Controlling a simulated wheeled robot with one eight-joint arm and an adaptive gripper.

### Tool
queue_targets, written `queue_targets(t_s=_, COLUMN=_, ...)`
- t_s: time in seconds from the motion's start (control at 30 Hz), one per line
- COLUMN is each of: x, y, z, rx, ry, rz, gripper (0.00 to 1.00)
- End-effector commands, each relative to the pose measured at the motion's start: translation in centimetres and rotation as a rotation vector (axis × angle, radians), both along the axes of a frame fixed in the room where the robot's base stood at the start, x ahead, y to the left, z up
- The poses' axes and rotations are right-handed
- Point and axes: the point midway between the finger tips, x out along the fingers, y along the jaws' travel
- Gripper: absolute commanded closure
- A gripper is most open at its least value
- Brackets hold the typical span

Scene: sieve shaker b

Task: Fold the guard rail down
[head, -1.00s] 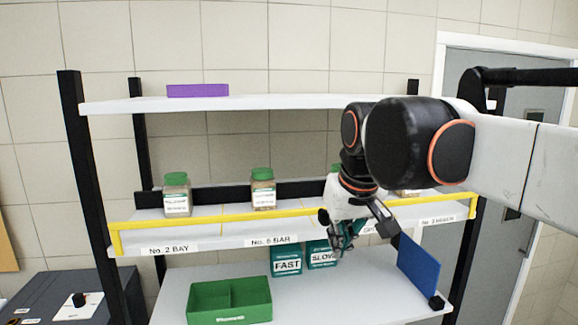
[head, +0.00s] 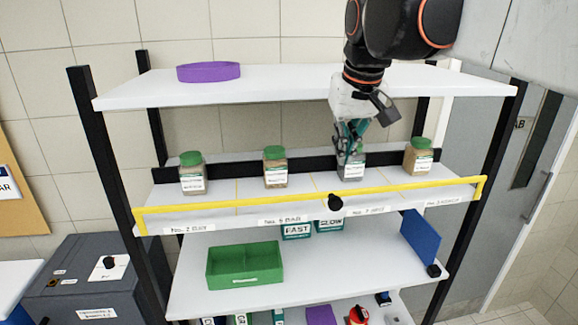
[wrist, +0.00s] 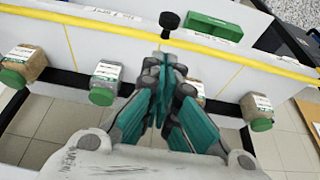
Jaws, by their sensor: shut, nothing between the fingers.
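The yellow guard rail (head: 400,188) stands up along the front edge of the middle shelf, in front of the jars. A black knob (head: 334,202) sits on it right of its middle. The rail also crosses the top of the wrist view (wrist: 90,22), with the knob (wrist: 169,20) there too. My gripper (head: 347,153) is shut and empty, above the rail and in front of the third jar (head: 352,171), which it partly hides. In the wrist view my fingertips (wrist: 165,60) point toward the knob from the jar side; contact with the rail is not visible.
Other green-lidded jars (head: 193,175) stand in bays on the middle shelf (head: 222,197). A purple ring (head: 208,72) lies on the top shelf (head: 290,84). Below are a green divided tray (head: 244,264) and a blue panel (head: 421,239).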

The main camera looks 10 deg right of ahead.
Motion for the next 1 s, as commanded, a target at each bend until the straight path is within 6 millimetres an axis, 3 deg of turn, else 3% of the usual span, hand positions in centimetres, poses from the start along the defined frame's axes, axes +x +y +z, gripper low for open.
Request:
queue_targets(t_s=0.27, x=0.3, y=0.0, z=-0.8, rx=0.0, ry=0.0, rz=0.0, gripper=1.0)
queue_targets(t_s=0.7, x=2.6, y=0.0, z=-7.2, rx=0.0, ry=-0.001, rz=0.0, gripper=1.0)
queue_targets(t_s=1.0, x=3.3, y=0.0, z=-9.4, rx=0.0, ry=-0.001, rz=0.0, gripper=1.0)
